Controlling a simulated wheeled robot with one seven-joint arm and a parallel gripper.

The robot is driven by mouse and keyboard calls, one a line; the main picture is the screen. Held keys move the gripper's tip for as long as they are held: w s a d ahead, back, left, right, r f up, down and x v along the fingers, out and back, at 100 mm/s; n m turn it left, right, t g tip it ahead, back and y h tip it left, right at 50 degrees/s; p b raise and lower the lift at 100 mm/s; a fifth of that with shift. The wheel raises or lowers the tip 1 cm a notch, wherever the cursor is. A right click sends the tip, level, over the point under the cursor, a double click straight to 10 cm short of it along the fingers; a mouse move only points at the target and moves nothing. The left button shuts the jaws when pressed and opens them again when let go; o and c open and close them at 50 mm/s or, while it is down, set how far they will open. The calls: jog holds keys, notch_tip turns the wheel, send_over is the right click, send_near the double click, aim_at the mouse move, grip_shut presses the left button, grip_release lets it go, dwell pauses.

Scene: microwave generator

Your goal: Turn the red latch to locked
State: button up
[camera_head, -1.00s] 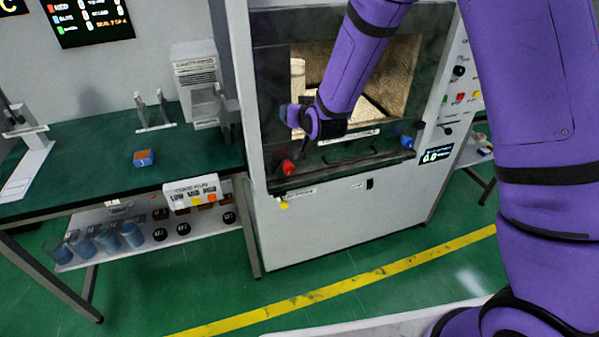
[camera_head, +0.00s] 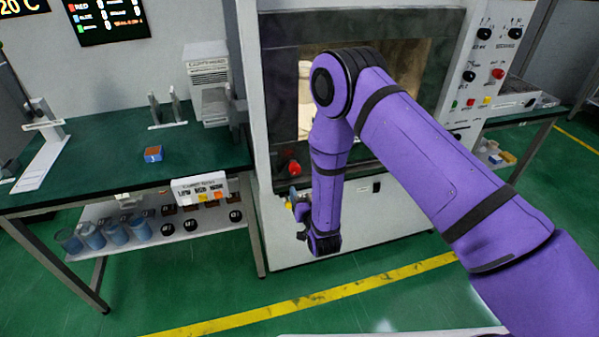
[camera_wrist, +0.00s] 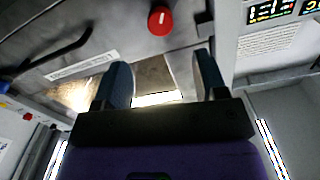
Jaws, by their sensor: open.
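The red latch (camera_head: 294,168) is a round red knob at the lower left of the microwave generator's dark door (camera_head: 272,150). In the wrist view the red latch (camera_wrist: 160,20) shows at the top, with a white mark on its face. It lies beyond my fingertips, roughly between them and slightly left of centre. My gripper (camera_wrist: 160,75) is open and empty, its two blue-grey fingers apart and not touching the latch. In the head view my gripper (camera_head: 296,208) is mostly hidden beside my forearm, low in front of the cabinet, below the latch.
A dark handle bar (camera_wrist: 55,55) runs across the door in the wrist view. The green bench (camera_head: 95,155) at left holds an orange-and-blue block (camera_head: 153,154) and a white device (camera_head: 207,85). A control panel (camera_head: 485,75) is at right. Floor before the cabinet is clear.

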aim_at(296, 172)
jog(key=x, duration=1)
jog(key=shift+w, duration=0.3)
jog(key=c, duration=0.9)
